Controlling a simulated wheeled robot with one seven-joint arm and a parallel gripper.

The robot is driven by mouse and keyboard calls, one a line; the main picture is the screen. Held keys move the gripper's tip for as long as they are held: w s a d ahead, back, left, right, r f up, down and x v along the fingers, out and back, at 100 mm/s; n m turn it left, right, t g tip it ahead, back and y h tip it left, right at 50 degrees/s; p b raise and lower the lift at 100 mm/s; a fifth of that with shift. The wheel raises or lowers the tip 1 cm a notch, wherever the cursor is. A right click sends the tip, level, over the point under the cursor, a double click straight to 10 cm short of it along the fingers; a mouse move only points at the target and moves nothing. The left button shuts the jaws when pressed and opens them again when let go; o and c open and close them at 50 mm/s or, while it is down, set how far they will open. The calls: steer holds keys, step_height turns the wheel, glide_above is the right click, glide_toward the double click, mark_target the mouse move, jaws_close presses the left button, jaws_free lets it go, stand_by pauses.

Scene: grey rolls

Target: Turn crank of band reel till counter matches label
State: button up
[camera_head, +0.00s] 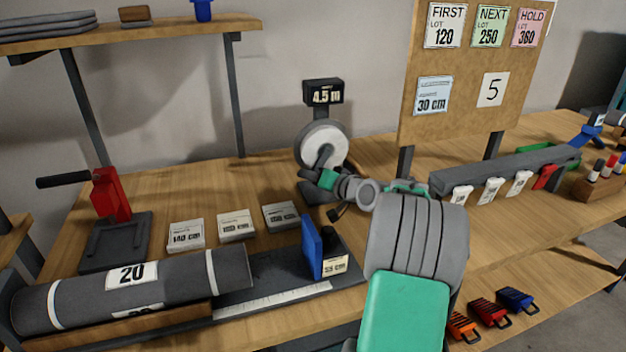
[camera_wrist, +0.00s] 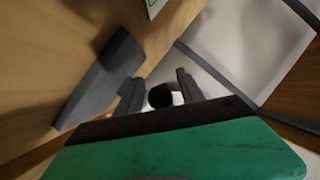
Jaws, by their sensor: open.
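The band reel (camera_head: 322,145) stands at the back middle of the bench, a white-faced grey disc on a dark stand. Its counter (camera_head: 323,95) above reads 4.5 m. My gripper (camera_head: 320,180) is at the lower front of the reel and hides part of it and most of the crank. In the wrist view my gripper (camera_wrist: 159,84) is open, with a round black knob (camera_wrist: 160,96), apparently the crank's handle, between the fingers. I cannot tell if they touch it. A board label (camera_head: 433,95) reads 30 cm; a card (camera_head: 492,90) shows 5.
A grey roll (camera_head: 180,283) marked 20 lies at the front left. A red press (camera_head: 110,196) stands behind it. Small labelled boxes (camera_head: 236,226) and a blue upright piece (camera_head: 311,247) sit left of my arm. A grey rail (camera_head: 500,167) with tags is at right.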

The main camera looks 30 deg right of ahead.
steer(key=shift+c, duration=0.5)
jaws_close()
stand_by(0.8)
